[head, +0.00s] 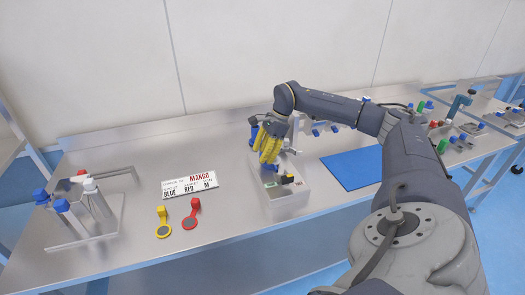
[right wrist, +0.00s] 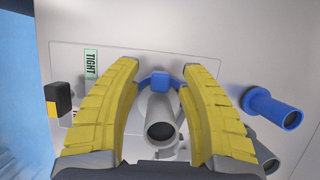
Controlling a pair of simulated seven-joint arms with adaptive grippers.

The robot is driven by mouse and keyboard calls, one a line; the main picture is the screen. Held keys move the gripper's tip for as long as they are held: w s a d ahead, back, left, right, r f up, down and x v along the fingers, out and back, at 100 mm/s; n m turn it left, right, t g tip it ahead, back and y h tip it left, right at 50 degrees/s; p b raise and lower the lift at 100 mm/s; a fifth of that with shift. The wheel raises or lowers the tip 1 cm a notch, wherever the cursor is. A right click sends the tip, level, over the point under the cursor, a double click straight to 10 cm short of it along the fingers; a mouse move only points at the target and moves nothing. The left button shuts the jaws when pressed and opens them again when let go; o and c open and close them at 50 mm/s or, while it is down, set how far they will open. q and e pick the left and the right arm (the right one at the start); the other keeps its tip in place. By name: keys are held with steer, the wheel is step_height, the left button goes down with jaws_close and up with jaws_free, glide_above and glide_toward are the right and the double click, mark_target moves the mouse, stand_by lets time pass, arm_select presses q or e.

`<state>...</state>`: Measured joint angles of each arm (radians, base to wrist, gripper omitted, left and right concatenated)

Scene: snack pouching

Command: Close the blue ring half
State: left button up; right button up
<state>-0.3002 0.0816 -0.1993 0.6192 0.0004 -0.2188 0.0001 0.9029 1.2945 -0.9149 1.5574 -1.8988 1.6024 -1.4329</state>
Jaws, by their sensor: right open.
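My right gripper (head: 266,155) is over the light grey machine box (head: 287,205) on the bench. In the right wrist view its two yellow fingers (right wrist: 160,65) are spread apart, with nothing seen clamped between them. A small blue block (right wrist: 160,81) shows between the fingertips, just behind a grey tube (right wrist: 161,125). A blue handle with a round open end (right wrist: 274,108) sticks out to the right of the right finger. I cannot tell which blue part is the ring half, nor whether the fingers touch either. My left gripper is out of view.
A sign (head: 190,184) reads MANGO, BLUE, RED, M. A yellow-tabbed disc (head: 163,225) and a red-tabbed disc (head: 191,215) lie in front of it. A rack with blue-capped parts (head: 68,225) stands at left; a blue mat (head: 357,168) lies right of the machine.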

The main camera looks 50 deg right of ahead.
steer(key=v, duration=1.1)
steer(key=shift+r, duration=0.25)
